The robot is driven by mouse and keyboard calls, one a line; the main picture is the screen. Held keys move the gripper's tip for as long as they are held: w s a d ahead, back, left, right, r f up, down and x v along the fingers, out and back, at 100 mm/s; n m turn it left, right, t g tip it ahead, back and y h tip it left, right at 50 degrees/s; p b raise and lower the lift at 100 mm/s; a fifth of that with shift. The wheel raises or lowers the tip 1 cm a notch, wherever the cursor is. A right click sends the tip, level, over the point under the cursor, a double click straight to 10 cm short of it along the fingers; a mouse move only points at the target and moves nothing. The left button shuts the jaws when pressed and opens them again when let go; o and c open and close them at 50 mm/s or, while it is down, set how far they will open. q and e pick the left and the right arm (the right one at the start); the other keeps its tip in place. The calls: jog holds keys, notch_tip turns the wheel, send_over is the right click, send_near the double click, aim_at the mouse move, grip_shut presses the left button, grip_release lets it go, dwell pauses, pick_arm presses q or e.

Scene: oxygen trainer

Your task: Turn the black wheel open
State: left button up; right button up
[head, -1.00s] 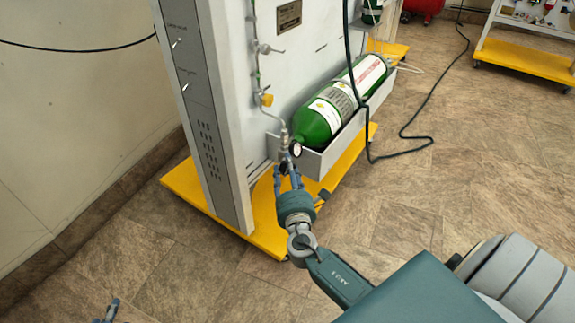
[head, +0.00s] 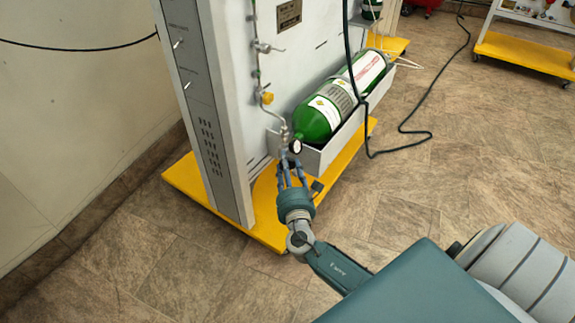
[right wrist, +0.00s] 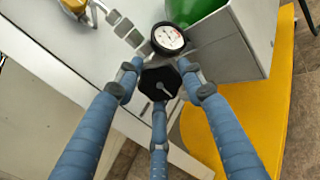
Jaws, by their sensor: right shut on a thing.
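The black wheel (right wrist: 160,84) shows in the right wrist view, below a round white pressure gauge (right wrist: 167,38). My right gripper (right wrist: 159,82) has its blue fingers around the wheel, shut on it. In the head view the right gripper (head: 290,168) is at the valve fitting by the neck of the green cylinder (head: 316,122), and its fingers hide most of the wheel. The gauge also shows in the head view (head: 296,147). My left gripper is not in view.
The cylinder lies in a grey tray (head: 316,158) on the white panel, above a yellow base (head: 268,222). A yellow knob (head: 267,98) sits on the pipe above the valve. A dark hose (head: 400,150) runs across the tiled floor.

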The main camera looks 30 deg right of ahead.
jog(key=shift+a+f, duration=0.25)
jog(key=shift+f, duration=0.15)
jog(key=o, duration=1)
jog(key=shift+o, duration=0.7)
jog(key=shift+d+r, duration=0.1)
jog(key=shift+r, duration=0.05)
jog(key=v, duration=1.2)
